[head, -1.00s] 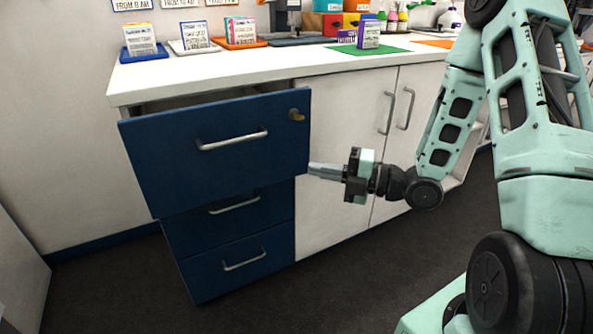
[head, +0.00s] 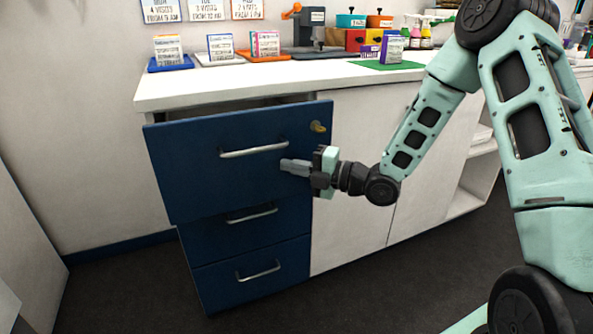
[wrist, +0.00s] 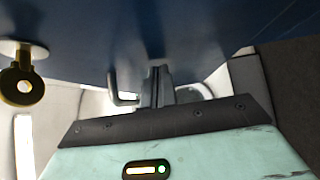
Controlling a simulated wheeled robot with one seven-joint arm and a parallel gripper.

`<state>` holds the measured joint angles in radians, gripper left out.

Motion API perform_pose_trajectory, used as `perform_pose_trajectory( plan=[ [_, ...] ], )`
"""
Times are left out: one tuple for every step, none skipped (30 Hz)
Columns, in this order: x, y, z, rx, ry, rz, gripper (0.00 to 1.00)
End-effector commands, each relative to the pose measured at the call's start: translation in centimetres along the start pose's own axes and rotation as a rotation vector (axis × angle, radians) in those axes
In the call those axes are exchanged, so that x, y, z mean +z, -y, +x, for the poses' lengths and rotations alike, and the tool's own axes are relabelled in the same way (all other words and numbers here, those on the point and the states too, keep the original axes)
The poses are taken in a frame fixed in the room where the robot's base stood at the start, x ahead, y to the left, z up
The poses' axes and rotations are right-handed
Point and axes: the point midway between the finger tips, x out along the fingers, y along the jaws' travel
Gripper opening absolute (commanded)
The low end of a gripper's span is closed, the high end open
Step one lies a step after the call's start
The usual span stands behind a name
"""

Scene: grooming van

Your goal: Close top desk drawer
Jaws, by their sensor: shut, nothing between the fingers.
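The top desk drawer (head: 205,180) is dark blue with a silver bar handle (head: 253,150). It stands pulled out from under the white counter, with a dark gap above its front. A brass key (head: 318,127) sits in its lock at the upper right; the key also shows in the wrist view (wrist: 22,86). My gripper (head: 284,165) is shut and empty, its fingertips in front of the drawer front, just right of and below the handle. In the wrist view the fingers (wrist: 157,75) point at the blue front (wrist: 190,30). I cannot tell whether they touch it.
Two lower blue drawers (head: 245,240) look closed beneath. White cabinet doors (head: 360,200) stand to the right. The counter top (head: 190,92) holds card stacks on trays, a green mat (head: 375,64), boxes and bottles. Dark floor (head: 120,285) is open in front.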

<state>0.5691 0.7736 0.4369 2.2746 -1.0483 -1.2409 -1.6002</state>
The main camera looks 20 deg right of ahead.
Motion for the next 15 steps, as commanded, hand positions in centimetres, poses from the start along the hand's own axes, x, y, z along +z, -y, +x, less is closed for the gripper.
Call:
perform_pose_trajectory(
  plan=[
    [0.0, 0.0, 0.0, 0.000, 0.000, 0.000, 0.00],
    [0.0, 0.0, 0.0, 0.000, 0.000, 0.000, 0.00],
    [0.0, 0.0, 0.0, 0.000, 0.000, 0.000, 0.00],
    [0.0, 0.0, 0.0, 0.000, 0.000, 0.000, 0.00],
    [0.0, 0.0, 0.0, 0.000, 0.000, 0.000, 0.00],
    [0.0, 0.0, 0.0, 0.000, 0.000, 0.000, 0.00],
    [0.1, 0.0, 0.1, 0.000, 0.000, -0.001, 0.00],
    [0.2, 0.1, 0.2, 0.000, -0.001, -0.001, 0.00],
    [0.5, 0.1, 0.5, 0.001, -0.001, -0.003, 0.00],
    [0.8, 0.2, 0.8, 0.001, -0.002, -0.004, 0.00],
    [1.2, 0.2, 1.2, 0.002, -0.002, -0.005, 0.00],
    [1.8, 0.3, 1.9, 0.001, -0.001, -0.007, 0.00],
    [2.3, 0.3, 2.4, 0.001, -0.002, -0.007, 0.00],
    [2.9, 0.3, 3.0, 0.003, -0.002, -0.007, 0.00],
    [3.6, 0.3, 3.7, 0.003, -0.002, -0.007, 0.00]
  ],
)
